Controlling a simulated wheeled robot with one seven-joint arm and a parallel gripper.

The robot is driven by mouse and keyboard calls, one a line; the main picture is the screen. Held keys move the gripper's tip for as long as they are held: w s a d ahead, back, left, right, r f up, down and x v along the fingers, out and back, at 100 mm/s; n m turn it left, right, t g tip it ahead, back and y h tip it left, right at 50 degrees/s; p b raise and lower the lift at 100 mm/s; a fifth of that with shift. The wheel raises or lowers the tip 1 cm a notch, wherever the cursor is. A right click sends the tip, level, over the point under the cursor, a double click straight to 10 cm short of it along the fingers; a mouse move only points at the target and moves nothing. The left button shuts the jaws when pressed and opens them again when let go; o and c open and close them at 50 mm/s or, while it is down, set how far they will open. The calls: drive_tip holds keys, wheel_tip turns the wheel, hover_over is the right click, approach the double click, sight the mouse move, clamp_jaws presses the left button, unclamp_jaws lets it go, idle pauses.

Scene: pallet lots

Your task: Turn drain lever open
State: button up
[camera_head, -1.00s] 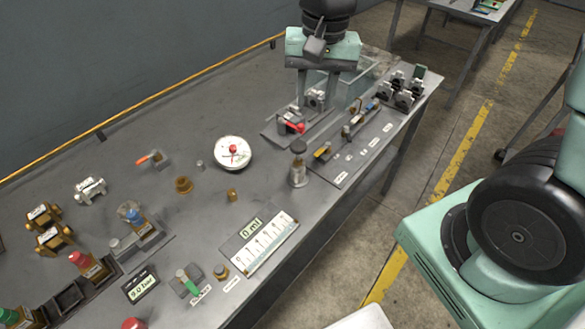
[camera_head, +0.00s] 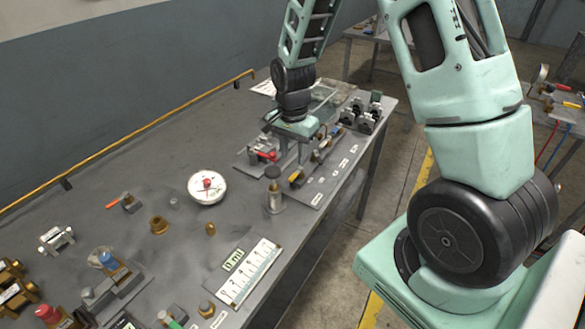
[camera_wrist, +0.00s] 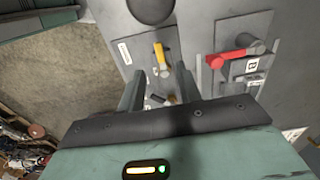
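Two levers lie near my gripper, and I cannot read which is marked as the drain. A yellow lever (camera_wrist: 160,54) sits on a small plate and shows in the wrist view just beyond and between my fingertips. A red lever (camera_wrist: 230,58) is on the valve to its right; in the head view this red lever (camera_head: 268,155) is left of my gripper. The yellow lever (camera_head: 295,177) is nearer the camera. My gripper (camera_wrist: 160,72) is open, pointing down at the bench, with its fingers apart. I see no contact with either lever.
A dark-topped metal cylinder (camera_head: 274,190) stands close to the yellow lever. Several dark clamp-like parts (camera_head: 362,115) stand behind. A white scale card (camera_head: 249,272) lies at the front edge.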

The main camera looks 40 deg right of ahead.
sight(293, 176)
drive_tip(key=shift+f+p, duration=0.35)
drive_tip(key=shift+f, duration=2.8)
clamp_jaws()
